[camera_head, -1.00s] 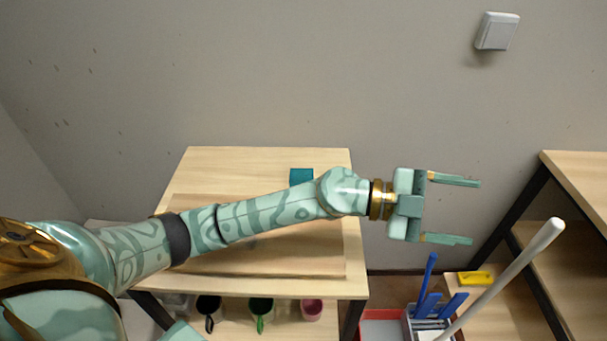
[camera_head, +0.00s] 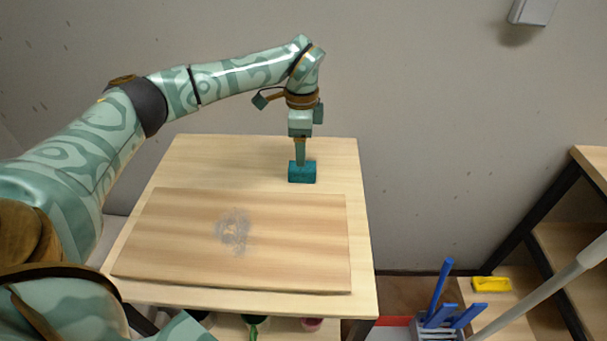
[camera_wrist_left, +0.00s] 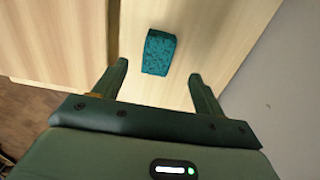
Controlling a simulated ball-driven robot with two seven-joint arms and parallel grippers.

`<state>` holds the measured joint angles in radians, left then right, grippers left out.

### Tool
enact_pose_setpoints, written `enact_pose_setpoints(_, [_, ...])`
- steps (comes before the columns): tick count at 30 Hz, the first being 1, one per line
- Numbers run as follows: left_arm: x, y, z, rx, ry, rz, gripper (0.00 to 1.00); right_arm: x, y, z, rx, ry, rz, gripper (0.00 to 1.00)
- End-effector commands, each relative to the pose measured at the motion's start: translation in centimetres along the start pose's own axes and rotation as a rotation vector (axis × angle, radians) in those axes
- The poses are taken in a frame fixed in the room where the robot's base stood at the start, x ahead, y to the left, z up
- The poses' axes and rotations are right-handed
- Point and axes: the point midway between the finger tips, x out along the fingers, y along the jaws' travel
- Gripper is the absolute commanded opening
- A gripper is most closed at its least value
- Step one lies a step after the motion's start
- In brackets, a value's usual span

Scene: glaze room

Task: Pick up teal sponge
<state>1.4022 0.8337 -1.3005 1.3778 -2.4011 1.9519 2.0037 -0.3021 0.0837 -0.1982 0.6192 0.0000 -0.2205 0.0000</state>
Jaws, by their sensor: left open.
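The teal sponge (camera_head: 302,173) is a small block on the light wooden table, near its back edge and right of its middle. In the left wrist view the sponge (camera_wrist_left: 159,52) lies beyond the fingertips, roughly between their lines. My left gripper (camera_head: 300,160) points down above the sponge in the head view, and one finger overlaps the sponge's top edge. In the left wrist view the left gripper (camera_wrist_left: 157,70) is open with nothing between its fingers. I cannot tell whether a finger touches the sponge. My right gripper is not in view.
A wooden board (camera_head: 290,235) with a grey smudge covers the front of the table (camera_head: 225,160). Blue-handled tools (camera_head: 440,300) stand in a container at lower right, beside a yellow item (camera_head: 491,284) and a pale pole (camera_head: 540,292). Cups sit below the table.

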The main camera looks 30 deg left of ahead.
Motion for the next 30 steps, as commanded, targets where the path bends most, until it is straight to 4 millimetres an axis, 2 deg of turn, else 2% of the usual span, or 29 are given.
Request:
enact_pose_setpoints(1, [1.1,0.0,-0.1,0.001,0.0,0.002,0.71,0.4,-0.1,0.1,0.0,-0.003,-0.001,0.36])
enact_pose_setpoints(3, [1.9,0.0,-0.1,0.0,0.001,0.001,0.71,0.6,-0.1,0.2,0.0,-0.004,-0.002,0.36])
enact_pose_setpoints(10, [3.4,0.1,-0.1,0.002,0.001,0.001,0.71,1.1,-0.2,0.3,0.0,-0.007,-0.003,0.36])
enact_pose_setpoints(15, [6.4,0.2,-0.1,0.002,0.0,0.003,0.71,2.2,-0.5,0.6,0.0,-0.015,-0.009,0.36])
enact_pose_setpoints(18, [7.6,0.2,-0.1,0.003,0.0,0.001,0.71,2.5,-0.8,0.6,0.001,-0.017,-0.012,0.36])
enact_pose_setpoints(24, [7.5,0.2,-0.1,0.003,0.002,-0.001,0.71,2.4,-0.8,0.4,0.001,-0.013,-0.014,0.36])
enact_pose_setpoints(25, [7.5,0.2,-0.1,0.003,0.002,-0.001,0.68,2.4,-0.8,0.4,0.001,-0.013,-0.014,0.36])
enact_pose_setpoints(30, [7.5,0.2,-0.1,0.003,0.002,-0.001,0.23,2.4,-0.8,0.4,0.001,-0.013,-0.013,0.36])
